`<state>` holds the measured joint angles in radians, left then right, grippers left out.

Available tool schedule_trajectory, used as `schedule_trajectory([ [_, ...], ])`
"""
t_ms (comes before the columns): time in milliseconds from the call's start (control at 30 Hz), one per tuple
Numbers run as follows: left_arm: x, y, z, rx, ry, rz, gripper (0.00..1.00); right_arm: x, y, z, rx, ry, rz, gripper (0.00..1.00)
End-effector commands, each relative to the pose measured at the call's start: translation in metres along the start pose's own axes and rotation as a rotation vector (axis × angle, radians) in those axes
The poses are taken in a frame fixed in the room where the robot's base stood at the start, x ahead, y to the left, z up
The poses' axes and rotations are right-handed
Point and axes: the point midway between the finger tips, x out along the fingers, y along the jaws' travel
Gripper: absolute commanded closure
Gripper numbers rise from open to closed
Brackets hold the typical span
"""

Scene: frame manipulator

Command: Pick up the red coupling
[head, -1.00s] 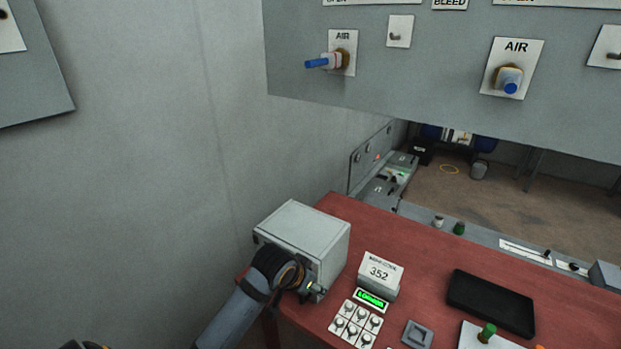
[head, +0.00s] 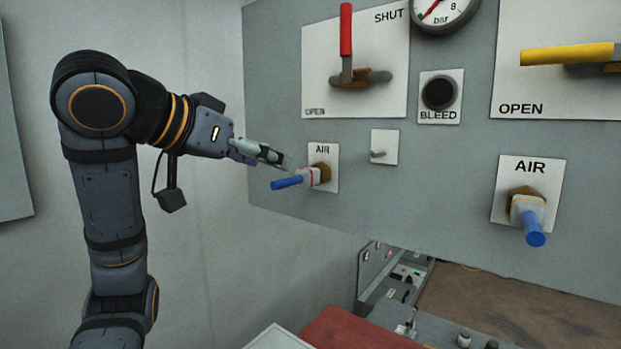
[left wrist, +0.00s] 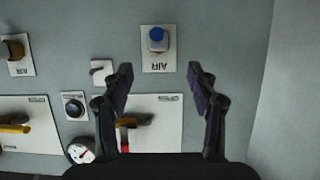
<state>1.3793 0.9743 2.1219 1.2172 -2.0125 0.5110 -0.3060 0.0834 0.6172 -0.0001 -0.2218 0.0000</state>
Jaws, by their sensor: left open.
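A coupling with a thin red band, a pale body and a blue end (head: 308,177) sticks out of the left AIR plate on the grey panel. It also shows in the left wrist view (left wrist: 157,40), upside down, with its blue end toward the camera. My left gripper (head: 268,157) is in front of the panel, just above and left of this coupling, apart from it. In the left wrist view my left gripper (left wrist: 159,82) has its fingers spread and nothing between them; the coupling lies beyond the fingertips. My right gripper is not in view.
A second AIR coupling with a blue end (head: 527,213) is on the right. A red lever (head: 346,35), a yellow lever (head: 567,54), a black BLEED knob (head: 438,93) and a small hook (head: 378,153) project from the panel. A red table (head: 340,328) is below.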

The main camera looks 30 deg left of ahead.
Motion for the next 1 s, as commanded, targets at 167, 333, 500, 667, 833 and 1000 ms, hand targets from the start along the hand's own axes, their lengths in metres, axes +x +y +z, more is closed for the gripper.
schedule_trajectory([
  [167,0.029,0.002,0.003,0.001,-0.004,0.008,0.42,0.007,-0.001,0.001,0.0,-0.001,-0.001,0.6],
  [333,0.051,0.001,0.001,0.0,-0.001,0.004,0.42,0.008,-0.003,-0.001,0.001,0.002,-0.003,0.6],
  [500,0.055,0.001,-0.001,0.001,-0.001,0.002,0.42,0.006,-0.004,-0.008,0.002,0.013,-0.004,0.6],
  [667,0.08,0.003,-0.002,0.002,-0.007,0.002,0.42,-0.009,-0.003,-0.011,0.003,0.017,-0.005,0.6],
  [833,0.102,0.003,-0.001,0.001,-0.003,0.003,0.42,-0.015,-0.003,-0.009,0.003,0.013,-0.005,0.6],
  [1000,0.106,0.003,0.001,0.002,0.0,0.002,0.42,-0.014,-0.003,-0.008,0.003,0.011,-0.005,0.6],
])
